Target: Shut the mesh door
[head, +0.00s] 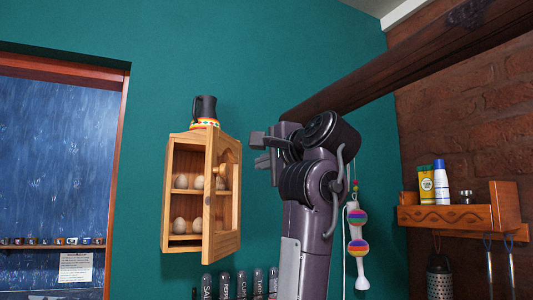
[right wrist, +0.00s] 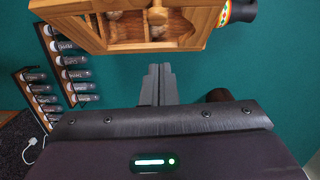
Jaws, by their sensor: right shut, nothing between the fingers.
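A small wooden cabinet (head: 183,140) hangs on the teal wall, with pale eggs (head: 180,225) on its shelves. Its mesh door (head: 208,200) stands open, swung outward, and the left part of the cabinet is uncovered. My left gripper is out of view.
A dark jug (head: 204,107) stands on the cabinet top. Labelled spice tubes (head: 240,285) hang below. A wooden beam (head: 400,65) runs behind my right arm. A wall shelf (head: 450,215) with bottles is on the right.

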